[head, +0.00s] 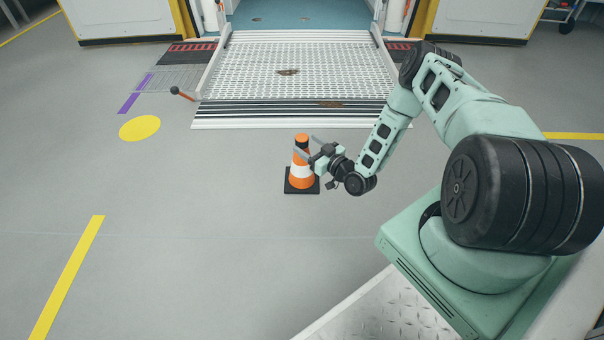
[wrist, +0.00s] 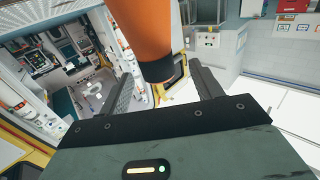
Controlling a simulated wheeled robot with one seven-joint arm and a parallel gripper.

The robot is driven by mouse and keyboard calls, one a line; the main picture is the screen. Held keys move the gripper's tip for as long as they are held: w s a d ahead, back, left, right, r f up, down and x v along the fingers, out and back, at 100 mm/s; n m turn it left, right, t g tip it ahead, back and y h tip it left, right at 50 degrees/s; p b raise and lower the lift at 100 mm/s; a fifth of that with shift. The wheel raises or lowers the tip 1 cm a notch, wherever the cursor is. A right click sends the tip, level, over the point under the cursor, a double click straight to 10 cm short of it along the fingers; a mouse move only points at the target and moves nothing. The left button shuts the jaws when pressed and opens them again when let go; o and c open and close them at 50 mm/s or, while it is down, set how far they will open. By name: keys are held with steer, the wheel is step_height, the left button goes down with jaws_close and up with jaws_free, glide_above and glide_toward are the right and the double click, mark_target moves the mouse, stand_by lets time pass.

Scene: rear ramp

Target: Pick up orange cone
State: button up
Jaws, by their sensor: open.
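The orange cone (head: 301,181) stands upright on the grey floor in front of the ramp, in the middle of the head view. My gripper (head: 308,147) is open at the cone's upper part, from the right. In the wrist view, the cone's orange body and black tip (wrist: 155,45) show between the two spread fingers of my gripper (wrist: 165,82). Whether a finger touches the cone cannot be told. The cone's base is out of the wrist view.
A perforated metal ramp (head: 335,70) lies behind the cone, with small brown patches on it. A lever with an orange end (head: 180,93) sticks out at its left. A yellow disc (head: 139,128) and a yellow line (head: 68,275) mark the floor. The floor left of the cone is clear.

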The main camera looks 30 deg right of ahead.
mark_target(298, 137)
steer(key=w+b, duration=0.2)
steer(key=w, duration=0.1)
steer(key=w+b, duration=0.2)
steer(key=shift+a+f, duration=0.15)
steer(key=shift+a, duration=0.15)
steer(key=shift+w, duration=0.35)
steer(key=shift+r, duration=0.2)
steer(key=shift+c, duration=0.4)
jaws_close()
